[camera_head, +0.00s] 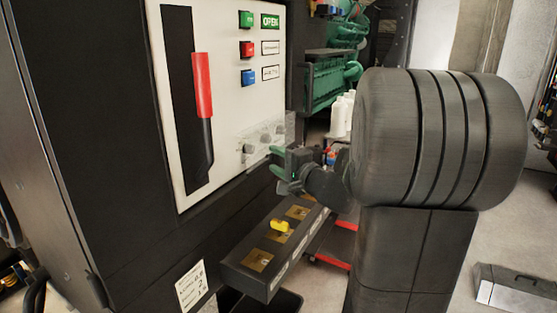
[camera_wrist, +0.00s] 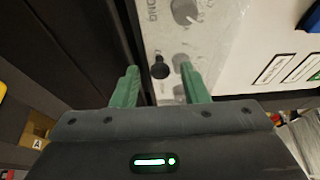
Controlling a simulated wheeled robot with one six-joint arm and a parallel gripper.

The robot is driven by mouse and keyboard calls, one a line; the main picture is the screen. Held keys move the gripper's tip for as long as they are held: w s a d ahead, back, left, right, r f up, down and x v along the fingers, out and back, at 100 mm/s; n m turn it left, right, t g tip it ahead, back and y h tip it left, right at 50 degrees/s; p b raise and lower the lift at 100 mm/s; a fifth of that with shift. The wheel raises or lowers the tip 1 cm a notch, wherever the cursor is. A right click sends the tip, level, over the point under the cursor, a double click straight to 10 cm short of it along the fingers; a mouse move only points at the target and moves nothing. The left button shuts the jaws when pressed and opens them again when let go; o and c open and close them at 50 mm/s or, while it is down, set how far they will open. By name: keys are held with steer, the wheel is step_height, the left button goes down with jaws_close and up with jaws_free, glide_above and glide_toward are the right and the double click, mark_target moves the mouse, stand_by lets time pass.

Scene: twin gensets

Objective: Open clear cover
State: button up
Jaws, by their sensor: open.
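The clear cover (camera_head: 264,140) is a see-through box on the lower right of the white panel, with several grey dials behind it. It looks closed over them. In the wrist view the clear cover (camera_wrist: 205,50) fills the upper middle, with a small black knob (camera_wrist: 160,71) at its near left edge. My gripper (camera_head: 278,163) is at the cover's lower right. In the wrist view its green fingers (camera_wrist: 160,82) are open, with the knob between their tips in the picture. I cannot tell whether either finger touches the knob.
A red-handled lever (camera_head: 202,85) stands on the panel left of the cover. Green, red and blue buttons (camera_head: 246,49) are above it. White bottles (camera_head: 342,115) stand behind.

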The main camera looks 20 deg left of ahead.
jaws_close()
steer(key=shift+r, duration=0.1)
